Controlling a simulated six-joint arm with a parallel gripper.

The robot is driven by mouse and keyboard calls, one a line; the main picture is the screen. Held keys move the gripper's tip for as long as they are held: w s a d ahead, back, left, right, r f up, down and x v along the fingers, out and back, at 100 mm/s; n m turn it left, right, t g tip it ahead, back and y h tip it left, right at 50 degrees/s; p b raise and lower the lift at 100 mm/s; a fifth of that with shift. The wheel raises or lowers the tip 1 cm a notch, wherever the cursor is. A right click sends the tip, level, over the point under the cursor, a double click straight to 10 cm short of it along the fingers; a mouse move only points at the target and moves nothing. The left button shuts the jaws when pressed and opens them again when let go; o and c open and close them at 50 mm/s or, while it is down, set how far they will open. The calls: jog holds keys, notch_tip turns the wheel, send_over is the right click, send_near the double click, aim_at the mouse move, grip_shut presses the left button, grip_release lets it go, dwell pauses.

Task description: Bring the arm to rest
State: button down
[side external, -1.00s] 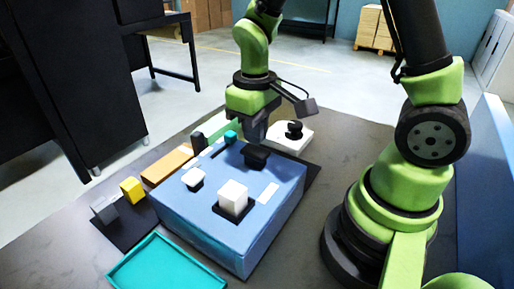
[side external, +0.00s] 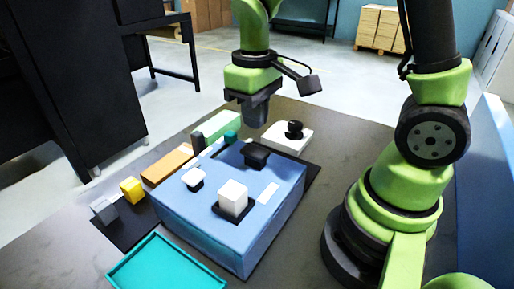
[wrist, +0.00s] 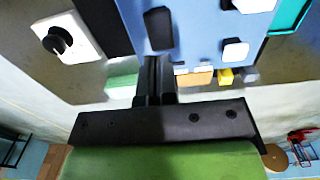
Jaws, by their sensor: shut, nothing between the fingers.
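My gripper (side external: 256,114) hangs above the back edge of the blue box, near the white block with the black knob. It points down, and its fingers are together with nothing between them. In the wrist view, the closed fingers (wrist: 154,82) reach toward the edge of the blue box (wrist: 196,30). In the side view, the blue box (side external: 213,241) stands on the table below and in front of the gripper, with clear air between them.
On the box are a white cube (side external: 233,196), a black knob (side external: 256,154) and a small white-topped piece (side external: 193,178). Around it are a white block (side external: 287,143), green block (side external: 216,126), orange block (side external: 167,165), yellow block (side external: 132,190) and teal tray (side external: 165,268).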

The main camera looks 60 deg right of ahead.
jog(key=shift+r, duration=0.1)
jog(key=s+a+r+m+t+y, duration=0.2)
jog(key=s+r+m+t, duration=0.2)
jog(key=s+r+t, duration=0.3)
jog(key=s+r, duration=0.3)
jog(key=r, duration=0.2)
jog(key=shift+s+a+r, duration=0.15)
jog(key=shift+s+a, duration=0.2)
